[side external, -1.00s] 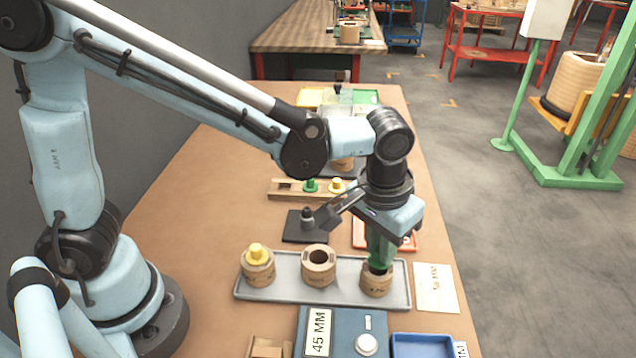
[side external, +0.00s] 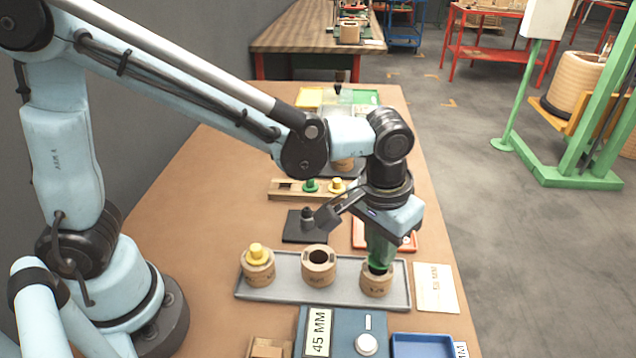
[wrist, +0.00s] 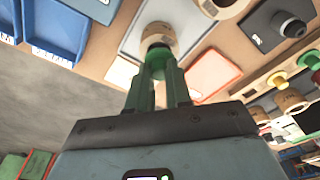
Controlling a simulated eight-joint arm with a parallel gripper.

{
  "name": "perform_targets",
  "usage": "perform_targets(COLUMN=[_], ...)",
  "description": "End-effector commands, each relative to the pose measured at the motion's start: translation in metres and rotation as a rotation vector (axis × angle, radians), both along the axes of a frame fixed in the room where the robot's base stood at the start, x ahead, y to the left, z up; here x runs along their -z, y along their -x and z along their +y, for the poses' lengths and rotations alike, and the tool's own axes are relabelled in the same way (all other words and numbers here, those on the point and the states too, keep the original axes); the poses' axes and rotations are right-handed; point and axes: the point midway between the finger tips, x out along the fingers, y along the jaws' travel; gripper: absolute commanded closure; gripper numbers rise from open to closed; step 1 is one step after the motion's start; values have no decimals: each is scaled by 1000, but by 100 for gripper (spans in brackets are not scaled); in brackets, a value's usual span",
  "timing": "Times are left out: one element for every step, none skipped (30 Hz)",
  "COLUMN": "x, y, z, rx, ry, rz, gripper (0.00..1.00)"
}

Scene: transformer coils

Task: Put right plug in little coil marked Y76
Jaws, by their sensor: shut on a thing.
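My gripper (side external: 379,262) points down at the right-hand little coil (side external: 376,283) on the grey tray (side external: 264,291). Its green fingers (wrist: 160,90) are shut on a green plug (wrist: 158,57), seen in the wrist view. The plug is at the mouth of this coil (wrist: 158,35); how deep it sits is hidden. The middle coil (side external: 318,266) has an open, empty hole. The left coil (side external: 258,271) has a yellow plug (side external: 256,252) on top. The coil markings are too small to read.
A wooden rack (side external: 283,194) behind holds a green plug (side external: 310,185) and a yellow plug (side external: 337,186). A black block (side external: 305,227) and a red tray (side external: 359,235) stand behind the grey tray. A blue box (side external: 340,333) and a blue bin (side external: 421,345) are in front.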

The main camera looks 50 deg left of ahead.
Motion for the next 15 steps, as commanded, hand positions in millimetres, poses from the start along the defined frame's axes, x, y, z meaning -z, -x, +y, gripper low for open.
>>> perform_targets(x=[1,2,3,4,5,6,7,8,9,10,11,12,13,14,15], y=[0,0,0,0,0,0,0,0,0,0,0,0,0,0,0], z=[0,0,0,0,0,0,0,0,0,0,0,0,0,0,0], rx=[0,0,0,0,0,0,0,0,0,0,0,0,0,0,0], ry=[0,0,0,0,0,0,0,0,0,0,0,0,0,0,0], rz=[0,0,0,0,0,0,0,0,0,0,0,0,0,0,0], gripper=[100,100,100,100,100,100,100,100,100,100,100,100,100,100,100])
